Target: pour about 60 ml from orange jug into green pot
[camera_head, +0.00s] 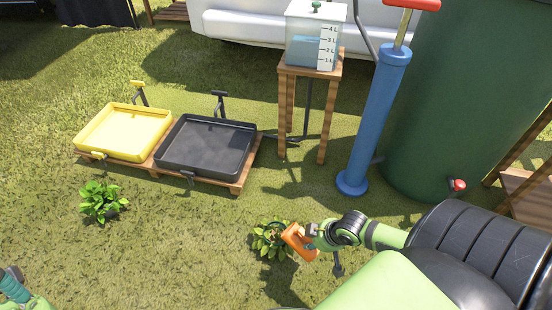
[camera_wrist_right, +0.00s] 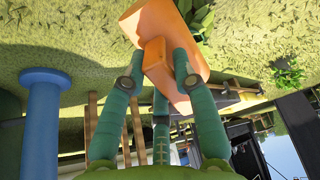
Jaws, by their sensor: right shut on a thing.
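The orange jug (camera_head: 298,242) is tilted at a leafy plant (camera_head: 268,243) on the grass, in the lower middle of the head view. My right gripper (camera_head: 313,231) is shut on the jug's handle. In the right wrist view, the fingers (camera_wrist_right: 160,62) close on the handle block of the jug (camera_wrist_right: 172,30). No liquid stream shows, and the jug's inside is hidden. I cannot make out a green pot; the foliage and jug cover the base of the plant. Part of my left gripper (camera_head: 14,287) shows at the lower left edge; its fingertips are unclear.
A yellow tray (camera_head: 104,147) and a black tray (camera_head: 180,170) sit on a pallet. Another plant (camera_head: 100,200) stands at left. A marked water tank (camera_head: 305,45) rests on a wooden stand (camera_head: 283,100). A blue pump (camera_head: 372,125) and green barrel (camera_head: 430,150) stand at right.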

